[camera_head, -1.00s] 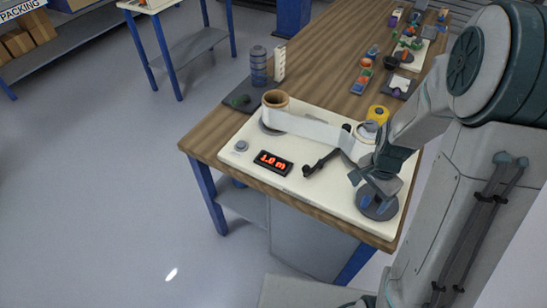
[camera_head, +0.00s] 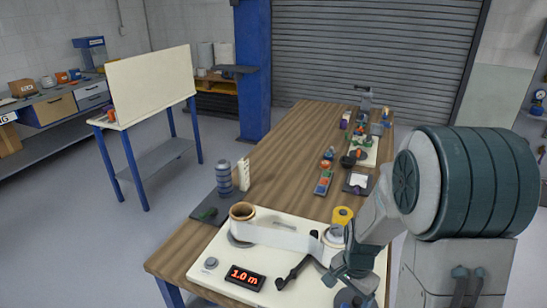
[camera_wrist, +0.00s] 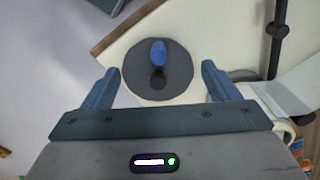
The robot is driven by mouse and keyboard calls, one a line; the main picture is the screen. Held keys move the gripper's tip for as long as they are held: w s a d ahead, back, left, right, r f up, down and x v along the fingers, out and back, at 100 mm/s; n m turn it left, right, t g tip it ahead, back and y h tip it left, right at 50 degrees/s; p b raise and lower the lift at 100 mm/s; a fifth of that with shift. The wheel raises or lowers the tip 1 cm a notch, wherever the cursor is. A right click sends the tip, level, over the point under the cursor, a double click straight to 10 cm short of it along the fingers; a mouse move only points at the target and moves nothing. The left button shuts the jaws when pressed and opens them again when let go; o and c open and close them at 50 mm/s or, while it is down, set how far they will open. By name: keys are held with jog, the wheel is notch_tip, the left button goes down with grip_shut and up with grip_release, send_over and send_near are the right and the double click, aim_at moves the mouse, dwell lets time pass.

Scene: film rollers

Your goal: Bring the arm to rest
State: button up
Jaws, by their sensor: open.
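My gripper (camera_wrist: 160,88) is open and empty in the wrist view. Its two blue fingers stand apart, with a dark round disc (camera_wrist: 178,62) bearing a blue knob (camera_wrist: 158,52) seen beyond and between them. In the head view my gripper (camera_head: 352,268) is over the near right part of the white board (camera_head: 215,250), above the disc (camera_head: 345,298). A white film strip (camera_head: 280,235) runs from a roll with a brown core (camera_head: 242,212) to a second roll (camera_head: 334,236). The board's display (camera_head: 245,278) reads 1.0 m in red.
A dark lever (camera_head: 293,272) and a grey button (camera_head: 210,263) are on the board. A yellow roll (camera_head: 342,214) stands behind the second roll. A grey stacked cylinder (camera_head: 224,178) and a white rack (camera_head: 244,174) stand on a dark mat. Wood (camera_head: 275,170) between the groups is clear.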

jog(key=s+r+n+t, duration=0.1)
jog(key=s+r+n, duration=0.4)
jog(key=r, duration=0.4)
jog(key=s+r+n+t, duration=0.2)
jog(key=s+r+n, duration=0.2)
jog(key=s+r, duration=0.3)
notch_tip(320, 180, up, 4)
jog(key=shift+s+a+f+n+t, duration=0.2)
jog(key=shift+a+n+t, duration=0.1)
jog(key=shift+n, duration=0.1)
